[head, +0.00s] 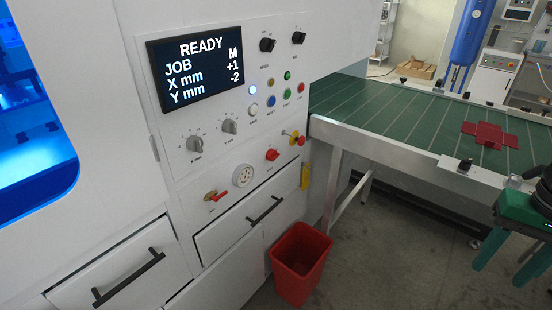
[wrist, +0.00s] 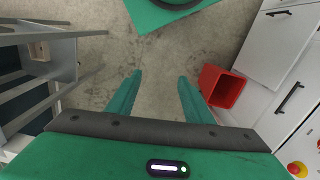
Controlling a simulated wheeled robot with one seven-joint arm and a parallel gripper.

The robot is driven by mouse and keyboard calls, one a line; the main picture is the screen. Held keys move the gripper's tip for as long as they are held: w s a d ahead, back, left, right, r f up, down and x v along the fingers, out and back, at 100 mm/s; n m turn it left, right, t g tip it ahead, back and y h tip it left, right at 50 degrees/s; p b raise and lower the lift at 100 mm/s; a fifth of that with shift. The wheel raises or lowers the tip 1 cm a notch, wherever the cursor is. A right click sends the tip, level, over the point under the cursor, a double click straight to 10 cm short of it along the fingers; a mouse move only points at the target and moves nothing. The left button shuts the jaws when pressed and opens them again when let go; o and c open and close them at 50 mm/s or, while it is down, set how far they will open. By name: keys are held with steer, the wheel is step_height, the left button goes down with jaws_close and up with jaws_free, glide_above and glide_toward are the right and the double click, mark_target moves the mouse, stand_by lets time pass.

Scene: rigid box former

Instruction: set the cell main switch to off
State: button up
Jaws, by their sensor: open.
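A red rotary switch (head: 272,154), which looks like the cell main switch, sits low on the white machine's control panel. Its label and the exact angle of its handle are too small to read. My gripper (head: 510,265) is at the right edge of the head view, far from the panel. In the wrist view its two green fingers (wrist: 160,76) are apart with nothing between them, pointing over the floor.
A red mushroom button on yellow (head: 297,139) is right of the switch; a red-handled valve (head: 211,195) and gauge (head: 243,175) are lower left. The display (head: 200,68) reads READY. A red bin (head: 299,264) stands below. A green-topped conveyor table (head: 380,115) extends right.

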steer(key=shift+o, duration=0.5)
steer(key=m+t+y, duration=0.6)
steer(key=t+y, duration=0.3)
steer(key=y, duration=0.6)
glide_toward(278, 157)
steer(key=x, duration=0.9)
steer(key=shift+a, duration=0.1)
